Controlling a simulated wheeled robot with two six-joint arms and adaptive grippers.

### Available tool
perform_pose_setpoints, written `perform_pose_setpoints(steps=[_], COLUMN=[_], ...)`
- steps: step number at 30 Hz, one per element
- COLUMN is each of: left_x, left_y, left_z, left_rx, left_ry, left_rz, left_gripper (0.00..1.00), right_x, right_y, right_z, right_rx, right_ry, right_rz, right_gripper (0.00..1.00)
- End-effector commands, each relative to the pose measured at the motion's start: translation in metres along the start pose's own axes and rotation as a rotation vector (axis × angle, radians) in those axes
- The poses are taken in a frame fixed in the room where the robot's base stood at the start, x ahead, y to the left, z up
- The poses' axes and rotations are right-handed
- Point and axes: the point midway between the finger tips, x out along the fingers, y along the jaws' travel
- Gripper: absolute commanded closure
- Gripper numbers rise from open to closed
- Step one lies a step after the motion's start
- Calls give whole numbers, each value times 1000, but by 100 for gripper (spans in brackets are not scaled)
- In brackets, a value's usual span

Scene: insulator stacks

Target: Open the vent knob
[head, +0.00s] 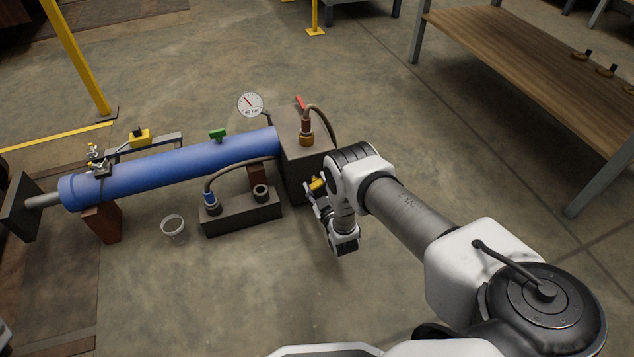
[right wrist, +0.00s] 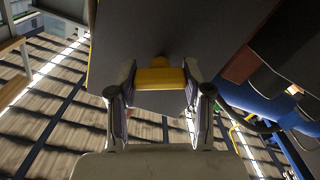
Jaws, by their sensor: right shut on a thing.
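The vent knob (head: 317,184) is a small yellow piece on the front face of the grey-brown block (head: 290,165) at the right end of the blue cylinder. My right gripper (head: 310,196) is at that face, its fingers on the knob. In the right wrist view the yellow knob (right wrist: 160,77) sits between the two fingertips of my right gripper (right wrist: 158,80), which is shut on it. The knob's stem and the block behind it are partly hidden. My left gripper is not in the head view.
The blue cylinder (head: 170,168) runs left from the block, with a pressure gauge (head: 250,104) behind it. A small grey block with a hose (head: 240,212) and a small round cup (head: 173,228) stand in front. A wooden table (head: 530,70) is at the right.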

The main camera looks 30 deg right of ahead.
Motion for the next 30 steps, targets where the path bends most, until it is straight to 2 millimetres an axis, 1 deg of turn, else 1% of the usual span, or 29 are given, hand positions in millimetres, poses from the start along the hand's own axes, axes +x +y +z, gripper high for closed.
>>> perform_pose_setpoints(steps=[1, 12, 24, 30], left_x=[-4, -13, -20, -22], left_y=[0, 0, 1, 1], left_z=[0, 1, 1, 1], left_rx=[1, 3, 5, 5], left_ry=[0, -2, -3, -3], left_rz=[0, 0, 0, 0], left_gripper=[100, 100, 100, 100], right_x=[0, 0, 1, 0], right_y=[1, 0, -2, -2], right_z=[-2, -1, 0, 0], right_rx=[-42, -394, -770, -930], right_ry=[1, 1, 1, 1], right_rz=[1, 0, 1, 1], right_gripper=[86, 86, 86, 86])
